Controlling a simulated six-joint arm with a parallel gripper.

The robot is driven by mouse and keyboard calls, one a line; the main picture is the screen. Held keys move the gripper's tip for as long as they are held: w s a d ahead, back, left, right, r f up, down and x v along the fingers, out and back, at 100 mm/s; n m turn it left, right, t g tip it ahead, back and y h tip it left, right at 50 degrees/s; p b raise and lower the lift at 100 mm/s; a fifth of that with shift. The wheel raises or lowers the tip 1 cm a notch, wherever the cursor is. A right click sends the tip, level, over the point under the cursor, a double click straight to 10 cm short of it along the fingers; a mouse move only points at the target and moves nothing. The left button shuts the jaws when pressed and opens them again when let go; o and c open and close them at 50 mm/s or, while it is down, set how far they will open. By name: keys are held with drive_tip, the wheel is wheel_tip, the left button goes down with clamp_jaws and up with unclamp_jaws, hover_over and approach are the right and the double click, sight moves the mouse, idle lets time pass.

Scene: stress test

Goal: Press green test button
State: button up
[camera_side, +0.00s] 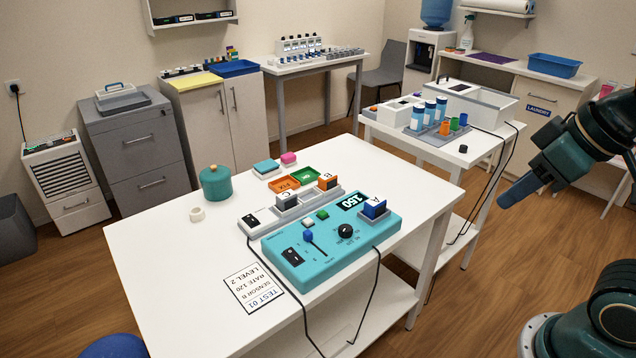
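The green test button (322,214) is a small green square on top of the teal device (335,260), which lies on the white table (150,265). A small white button (308,222) sits beside it, with a blue-knobbed lever (308,236) and a black dial (345,232) nearby. The device's display (349,200) shows digits that look like 150. My gripper (508,198) hangs in the air at the right, off the table's right edge and well apart from the device. Its fingers are too small and dark to tell open from shut.
A blue block marked A (375,209) stands on the device. Behind it are a grey rack with block C (287,201) and orange block B (328,182). Black cables hang over the front edge.

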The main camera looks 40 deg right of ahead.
drive_tip(key=shift+w+r, duration=0.1)
drive_tip(key=shift+w, duration=0.05)
drive_tip(key=c, duration=0.7)
drive_tip(key=shift+w+r+n, duration=0.3)
drive_tip(key=shift+w, duration=0.2)
clamp_jaws()
drive_tip(key=n+g+y, duration=0.1)
drive_tip(key=n+g, duration=0.5)
drive_tip(key=n, duration=1.1)
hover_over(323, 212)
drive_tip(key=d, duration=0.1)
wheel_tip(323, 212, down, 19)
drive_tip(key=shift+a+f, duration=0.15)
drive_tip(key=shift+f, duration=1.6)
drive_tip(key=shift+a+f, duration=0.15)
drive_tip(key=shift+f, duration=1.55)
